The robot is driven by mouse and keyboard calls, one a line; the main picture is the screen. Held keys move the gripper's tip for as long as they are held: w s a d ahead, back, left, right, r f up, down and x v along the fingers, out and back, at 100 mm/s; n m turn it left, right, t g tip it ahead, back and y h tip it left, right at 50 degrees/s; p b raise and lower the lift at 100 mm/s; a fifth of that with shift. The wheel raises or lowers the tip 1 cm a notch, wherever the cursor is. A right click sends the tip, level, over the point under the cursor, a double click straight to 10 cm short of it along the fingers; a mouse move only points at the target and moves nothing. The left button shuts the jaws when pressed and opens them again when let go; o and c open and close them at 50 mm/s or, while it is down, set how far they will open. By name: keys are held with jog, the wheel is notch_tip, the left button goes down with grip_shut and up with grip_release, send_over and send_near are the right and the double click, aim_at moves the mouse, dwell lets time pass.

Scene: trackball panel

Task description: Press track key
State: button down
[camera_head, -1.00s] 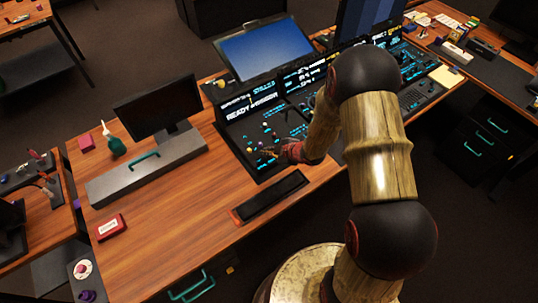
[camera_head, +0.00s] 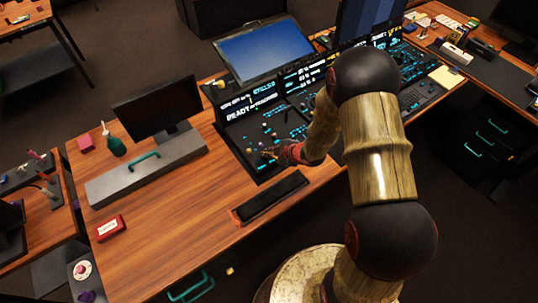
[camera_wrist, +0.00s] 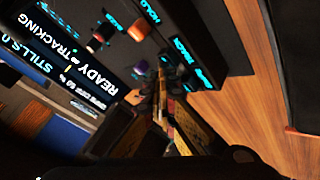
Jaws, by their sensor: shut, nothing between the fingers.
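The dark trackball panel (camera_head: 238,132) has small coloured knobs and glowing blue labels. Its display reads "READY" and "TRACKING" in the wrist view (camera_wrist: 75,62). A glowing "TRACK" label (camera_wrist: 181,50) is on the panel face, just beside my fingertips. My gripper (camera_wrist: 163,72) is shut and empty, its tips at or very near the panel next to that label. I cannot tell whether they touch it. The track key itself is not clearly visible; the fingers may cover it. In the head view my gripper (camera_head: 273,153) is small over the panel's lower part.
A long black tray (camera_head: 270,197) lies in front of the panel. A small monitor (camera_head: 155,103) stands left.

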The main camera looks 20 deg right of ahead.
jog(key=shift+r+p, duration=0.55)
jog(key=shift+r, duration=0.25)
notch_tip(320, 180, up, 5)
jog(key=p, duration=0.4)
dwell(0.7)
